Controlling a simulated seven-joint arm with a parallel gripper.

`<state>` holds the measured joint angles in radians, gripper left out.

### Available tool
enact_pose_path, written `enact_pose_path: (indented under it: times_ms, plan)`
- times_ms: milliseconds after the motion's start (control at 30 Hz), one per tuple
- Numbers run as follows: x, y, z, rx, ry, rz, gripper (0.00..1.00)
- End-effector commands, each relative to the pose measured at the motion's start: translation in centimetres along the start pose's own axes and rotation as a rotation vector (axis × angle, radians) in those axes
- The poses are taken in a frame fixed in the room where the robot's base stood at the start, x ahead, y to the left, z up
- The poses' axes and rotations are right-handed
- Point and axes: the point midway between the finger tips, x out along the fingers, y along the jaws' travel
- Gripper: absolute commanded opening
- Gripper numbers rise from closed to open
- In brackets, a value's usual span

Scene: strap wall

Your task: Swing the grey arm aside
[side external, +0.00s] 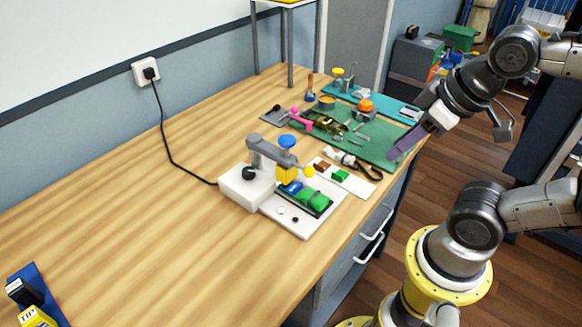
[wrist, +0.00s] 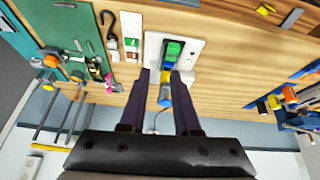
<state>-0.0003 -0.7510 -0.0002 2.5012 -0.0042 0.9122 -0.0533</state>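The grey arm (side external: 272,152) is mounted on a white base block (side external: 245,187) on the wooden bench. It reaches out over a white plate and ends near a yellow knob (side external: 309,171). A blue knob (side external: 287,141) stands on top of it, and a yellow block (side external: 287,174) sits underneath. A green block (side external: 313,198) lies in a black tray on the plate. My gripper (side external: 399,151) is well right of the device, above the bench edge. In the wrist view my gripper (wrist: 161,74) is open and empty, with the distant device seen between and beyond its fingers.
A white strip with small brown and green blocks (side external: 340,175) lies right of the device. Behind it is a green mat (side external: 375,150) with tools and a dark strap. A black cable runs from the base to a wall socket (side external: 146,72).

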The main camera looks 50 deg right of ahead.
Motion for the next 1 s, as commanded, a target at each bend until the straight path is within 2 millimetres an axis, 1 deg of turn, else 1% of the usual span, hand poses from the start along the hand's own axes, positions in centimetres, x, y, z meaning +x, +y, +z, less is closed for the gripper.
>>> enact_pose_path:
  times_ms: [33, 133, 167, 333, 467, 533, 667, 800, 900, 1000]
  plan:
    - [-0.2, 0.1, 0.2, -0.039, -0.013, 0.003, 0.20]
    - [-1.5, 0.5, -0.8, -0.156, -0.029, 0.018, 0.02]
    - [-1.9, 0.7, -1.3, -0.200, -0.043, 0.021, 0.00]
    - [-3.0, 0.7, -4.6, -0.444, -0.143, 0.012, 0.00]
    - [-3.0, 0.2, -7.5, -0.625, -0.226, -0.008, 0.00]
    - [-2.6, -0.4, -9.3, -0.731, -0.276, -0.022, 0.00]
    - [-1.2, -2.2, -12.8, -0.929, -0.375, -0.056, 0.00]
    - [1.4, -5.2, -15.8, -1.114, -0.477, -0.092, 0.00]
    - [3.7, -7.7, -17.2, -1.211, -0.537, -0.111, 0.00]
    - [5.9, -10.1, -17.8, -1.271, -0.580, -0.122, 0.00]
